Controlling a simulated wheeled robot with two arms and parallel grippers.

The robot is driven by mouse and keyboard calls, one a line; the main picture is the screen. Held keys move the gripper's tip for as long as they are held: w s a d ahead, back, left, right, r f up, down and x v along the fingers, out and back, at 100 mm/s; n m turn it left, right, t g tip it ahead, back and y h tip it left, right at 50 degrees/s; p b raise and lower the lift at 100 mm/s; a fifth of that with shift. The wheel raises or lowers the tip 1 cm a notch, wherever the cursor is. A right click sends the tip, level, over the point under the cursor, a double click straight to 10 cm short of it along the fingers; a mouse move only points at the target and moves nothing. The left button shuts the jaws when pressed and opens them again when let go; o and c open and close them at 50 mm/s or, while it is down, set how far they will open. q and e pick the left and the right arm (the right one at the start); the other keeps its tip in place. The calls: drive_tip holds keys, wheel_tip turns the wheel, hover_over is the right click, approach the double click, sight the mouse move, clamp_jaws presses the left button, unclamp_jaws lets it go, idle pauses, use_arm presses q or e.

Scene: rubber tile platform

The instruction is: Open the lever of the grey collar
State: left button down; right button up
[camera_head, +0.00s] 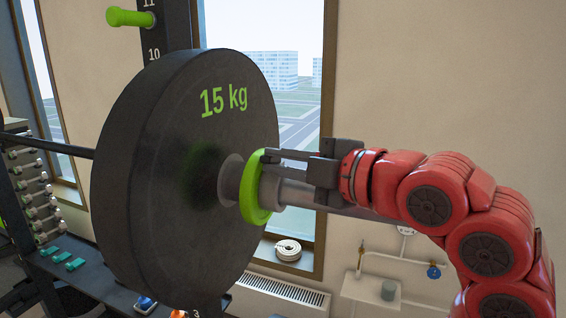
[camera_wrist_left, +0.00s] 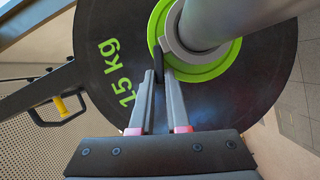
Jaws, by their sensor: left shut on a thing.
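A black plate (camera_head: 185,165) marked 15 kg sits on a bar. On the bar's sleeve, outside the plate, is a green ring (camera_head: 254,190), with grey ring-shaped parts around the sleeve. In the left wrist view a grey collar (camera_wrist_left: 171,52) shows within the green ring, partly hidden by the sleeve (camera_wrist_left: 225,18). My left gripper (camera_head: 270,155) reaches in from the right of the head view, at the top of the ring. In the wrist view its fingers (camera_wrist_left: 160,85) are shut on a thin dark lever (camera_wrist_left: 159,108). The lever's far end is hard to make out.
A black rack upright with a green peg (camera_head: 130,17) stands behind the plate. Dumbbells (camera_head: 30,180) sit on a rack at the left. A radiator (camera_head: 280,292) and window are behind. A yellow handle (camera_wrist_left: 62,112) shows in the wrist view.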

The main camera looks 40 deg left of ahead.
use_arm(q)
drive_tip(key=r+m+p, duration=0.1)
drive_tip(key=m, duration=0.1)
drive_tip(key=w+m+g+h, duration=0.1)
drive_tip(key=r+m+g+h+p, duration=0.1)
drive_tip(key=m, duration=0.1)
drive_tip(key=shift+w+a+r+m+p, duration=0.25)
drive_tip(key=shift+r+m+p, duration=0.05)
drive_tip(key=shift+p, duration=0.05)
drive_tip(key=m+g+p, duration=0.1)
drive_tip(key=w+m+g+h, duration=0.1)
drive_tip(key=shift+w+a+r+m+p, duration=0.1)
drive_tip(key=shift+w+r+m+p, duration=0.15)
drive_tip(key=shift+m+p, duration=0.15)
drive_tip(key=shift+w+a+m+g+p, duration=0.15)
drive_tip(key=shift+w+m+g+p, duration=0.35)
drive_tip(key=shift+m+g, duration=0.3)
drive_tip(key=shift+f, duration=0.1)
drive_tip(key=c, duration=1.2)
unclamp_jaws()
drive_tip(key=shift+o, duration=0.2)
